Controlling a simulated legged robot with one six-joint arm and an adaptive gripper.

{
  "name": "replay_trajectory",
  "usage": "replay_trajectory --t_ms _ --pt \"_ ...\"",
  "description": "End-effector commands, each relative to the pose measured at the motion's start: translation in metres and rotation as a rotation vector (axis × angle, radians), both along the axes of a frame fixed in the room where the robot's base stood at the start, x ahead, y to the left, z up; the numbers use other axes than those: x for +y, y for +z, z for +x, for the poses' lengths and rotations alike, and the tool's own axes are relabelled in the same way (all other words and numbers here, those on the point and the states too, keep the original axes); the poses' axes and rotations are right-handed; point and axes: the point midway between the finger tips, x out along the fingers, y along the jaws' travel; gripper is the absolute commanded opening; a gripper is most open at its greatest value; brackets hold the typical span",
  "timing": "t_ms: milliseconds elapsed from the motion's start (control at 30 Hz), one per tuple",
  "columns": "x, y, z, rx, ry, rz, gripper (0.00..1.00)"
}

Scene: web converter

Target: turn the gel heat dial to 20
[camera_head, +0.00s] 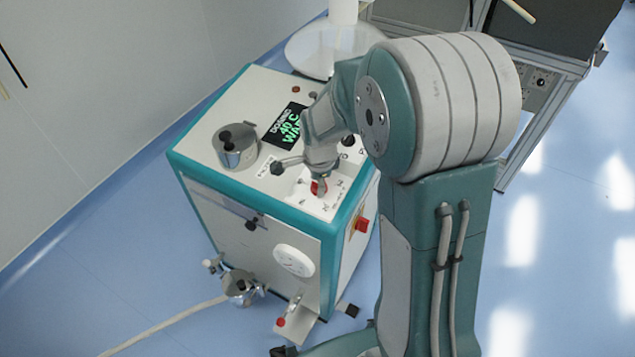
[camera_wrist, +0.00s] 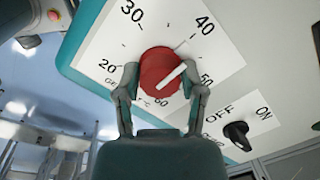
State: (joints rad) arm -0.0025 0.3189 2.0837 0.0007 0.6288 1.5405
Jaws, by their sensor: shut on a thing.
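The red dial (camera_wrist: 158,66) sits on a white plate (camera_wrist: 110,40) marked 20 to 60 in °C. Its white pointer (camera_wrist: 174,76) points right and slightly up, between 40 and 50 and closer to 50. My gripper (camera_wrist: 160,80) has one finger on each side of the dial and is shut on it. In the head view the dial (camera_head: 318,187) is a small red spot below my gripper (camera_head: 319,178), at the front right of the machine's top. My wrist covers part of the machine top there.
A black OFF/ON knob (camera_wrist: 237,135) is close by at lower right in the wrist view. The machine top also holds a display (camera_head: 286,124) with green text and a metal pot (camera_head: 235,147). A red switch (camera_head: 362,225) is on the side. The floor (camera_head: 110,270) at left is mostly clear.

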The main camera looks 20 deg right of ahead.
Motion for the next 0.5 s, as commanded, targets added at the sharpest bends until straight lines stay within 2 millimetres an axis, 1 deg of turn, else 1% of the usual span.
replay_trajectory --t_ms 267,500 --pt "0.0001 -0.0001 0.0009 0.014 0.146 -0.017 0.05" --pt "0.0003 -0.0002 0.0008 0.039 0.360 -0.041 0.05"
